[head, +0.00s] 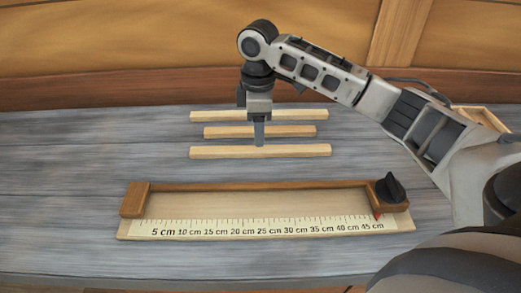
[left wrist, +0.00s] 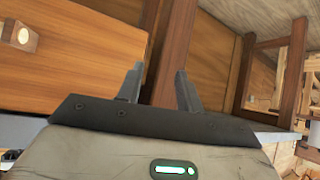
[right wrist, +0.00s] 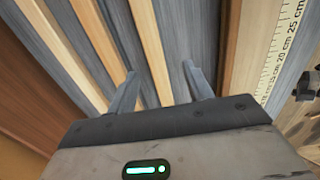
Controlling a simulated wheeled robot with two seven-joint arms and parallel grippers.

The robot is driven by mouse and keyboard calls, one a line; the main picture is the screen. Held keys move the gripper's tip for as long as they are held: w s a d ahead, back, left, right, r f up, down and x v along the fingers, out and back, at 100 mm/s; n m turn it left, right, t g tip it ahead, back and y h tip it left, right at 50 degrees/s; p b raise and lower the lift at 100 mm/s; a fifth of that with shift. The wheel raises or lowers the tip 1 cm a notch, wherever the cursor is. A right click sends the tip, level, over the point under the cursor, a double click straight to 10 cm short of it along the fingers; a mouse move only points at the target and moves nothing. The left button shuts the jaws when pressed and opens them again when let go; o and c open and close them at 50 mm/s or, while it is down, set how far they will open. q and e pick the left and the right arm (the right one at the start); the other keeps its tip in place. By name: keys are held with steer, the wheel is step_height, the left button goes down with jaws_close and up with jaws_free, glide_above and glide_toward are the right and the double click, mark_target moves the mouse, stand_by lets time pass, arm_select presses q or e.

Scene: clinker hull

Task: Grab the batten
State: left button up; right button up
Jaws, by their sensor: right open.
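Three pale wooden battens lie roughly parallel on the grey bench: a back one (head: 310,115), a shorter middle one (head: 220,132) and a front one (head: 300,151). My right gripper (head: 259,145) points down at the front batten, its fingertips overlapping that batten's back edge in the head view. In the right wrist view my right gripper (right wrist: 160,70) is open, and the front batten (right wrist: 148,40) runs between its fingers, nearer the left one. Contact cannot be told. My left gripper (left wrist: 158,75) is open and empty in the left wrist view, out of the head view.
A wooden measuring tray (head: 250,186) with a centimetre scale (head: 260,228) and a dark knob (head: 390,188) at its right end lies in front of the battens. A wooden wall (head: 150,50) stands behind the bench (head: 70,170). The bench's left side is clear.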

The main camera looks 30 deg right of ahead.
mark_target(261, 149)
steer(key=shift+w+d+f+p, duration=0.1)
steer(key=shift+d+f+p, duration=0.05)
steer(key=shift+f, duration=0.95)
steer(key=shift+w+d+f+p, duration=0.1)
steer(key=shift+d+f, duration=0.05)
steer(key=shift+f, duration=0.95)
steer(key=shift+w+d+f+p, duration=0.1)
steer(key=shift+d+f+p, duration=0.05)
steer(key=shift+f, duration=0.95)
steer(key=c, duration=1.1)
